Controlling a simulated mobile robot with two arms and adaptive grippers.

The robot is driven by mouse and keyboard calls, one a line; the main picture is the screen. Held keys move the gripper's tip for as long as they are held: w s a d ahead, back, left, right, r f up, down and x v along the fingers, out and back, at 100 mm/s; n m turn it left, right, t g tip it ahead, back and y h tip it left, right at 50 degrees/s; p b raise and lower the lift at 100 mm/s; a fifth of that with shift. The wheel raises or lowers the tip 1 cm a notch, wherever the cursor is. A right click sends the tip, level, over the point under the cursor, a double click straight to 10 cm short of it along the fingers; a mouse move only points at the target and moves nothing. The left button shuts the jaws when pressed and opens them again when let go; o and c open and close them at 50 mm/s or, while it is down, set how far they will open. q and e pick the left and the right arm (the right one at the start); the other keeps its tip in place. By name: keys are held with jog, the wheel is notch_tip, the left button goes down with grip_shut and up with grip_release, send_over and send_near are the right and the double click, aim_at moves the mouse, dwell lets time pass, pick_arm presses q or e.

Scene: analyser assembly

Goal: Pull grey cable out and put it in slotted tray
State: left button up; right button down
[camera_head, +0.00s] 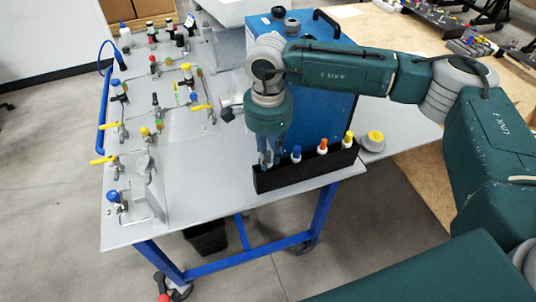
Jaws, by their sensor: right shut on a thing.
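The black slotted tray (308,173) stands along the front edge of the grey table. Plugs with blue (297,151), orange (322,146) and yellow (348,138) tops stand upright in it. My right gripper (268,160) points down at the tray's left end, beside the blue-topped plug. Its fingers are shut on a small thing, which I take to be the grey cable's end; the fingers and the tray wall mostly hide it. Whether it touches the tray's slot I cannot tell. My left gripper is out of view.
A panel with valves, gauges and fittings (155,115) fills the table's left side, with a blue hose (104,100). A blue box (325,100) stands behind the tray.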

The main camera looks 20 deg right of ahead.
jog(key=shift+f, duration=0.4)
jog(key=c, duration=1.5)
grip_release()
jog(key=shift+r, duration=0.15)
jog(key=shift+r+p, duration=1.25)
jog(key=shift+r, duration=2.15)
jog(key=shift+f, duration=0.1)
